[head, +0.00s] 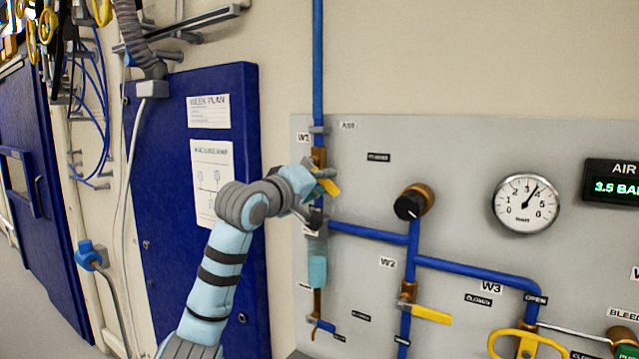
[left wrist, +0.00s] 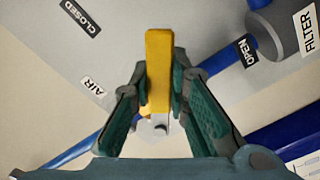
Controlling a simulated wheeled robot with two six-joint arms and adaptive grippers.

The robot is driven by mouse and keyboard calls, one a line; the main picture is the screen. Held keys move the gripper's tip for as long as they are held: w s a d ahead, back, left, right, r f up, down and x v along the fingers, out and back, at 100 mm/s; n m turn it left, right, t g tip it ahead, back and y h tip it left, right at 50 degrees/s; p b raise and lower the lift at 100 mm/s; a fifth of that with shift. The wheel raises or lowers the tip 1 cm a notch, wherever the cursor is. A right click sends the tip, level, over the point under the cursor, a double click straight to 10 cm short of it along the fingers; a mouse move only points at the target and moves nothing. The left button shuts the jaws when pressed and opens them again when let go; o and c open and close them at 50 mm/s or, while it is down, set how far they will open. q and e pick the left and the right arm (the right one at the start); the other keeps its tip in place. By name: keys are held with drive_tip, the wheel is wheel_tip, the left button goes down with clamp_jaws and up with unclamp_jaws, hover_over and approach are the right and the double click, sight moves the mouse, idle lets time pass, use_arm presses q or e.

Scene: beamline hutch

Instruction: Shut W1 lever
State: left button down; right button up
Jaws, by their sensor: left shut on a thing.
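The W1 lever (head: 328,186) is a yellow handle on a brass valve (head: 319,157) on the vertical blue pipe, beside the W1 label (head: 303,138). In the head view it slants down and to the right. My left gripper (head: 322,180) is at the lever and partly covers it. In the left wrist view the lever (left wrist: 158,72) stands between the two fingers of my left gripper (left wrist: 160,88), which is shut on it. There the CLOSED label (left wrist: 80,15) is upper left and the OPEN label (left wrist: 245,50) is to the right. My right gripper is not in view.
The grey panel (head: 460,165) also carries a black knob (head: 408,206), a pressure gauge (head: 526,203), the yellow W2 lever (head: 431,314) and a yellow handwheel (head: 525,345). A filter (head: 317,270) hangs below the valve. A blue cabinet (head: 190,85) stands left.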

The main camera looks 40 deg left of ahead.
use_arm(q)
drive_tip(key=n, duration=0.2)
drive_tip(key=r+n, duration=0.1)
drive_tip(key=shift+d+r+n, duration=0.3)
drive_tip(key=shift+d+n, duration=0.1)
drive_tip(key=shift+d+r+n, duration=0.1)
drive_tip(key=shift+r+n, duration=0.35)
drive_tip(key=shift+n, duration=0.5)
drive_tip(key=shift+d+r+n, duration=0.1)
drive_tip(key=shift+r+n, duration=0.3)
drive_tip(key=shift+n, duration=0.55)
drive_tip(key=c, duration=1.5)
unclamp_jaws()
drive_tip(key=shift+a, duration=0.1)
drive_tip(key=shift+s, duration=0.1)
drive_tip(key=s, duration=0.3)
drive_tip(key=s+d, duration=0.1)
drive_tip(key=s, duration=0.7)
drive_tip(key=shift+s+d, duration=0.2)
drive_tip(key=shift+s, duration=0.05)
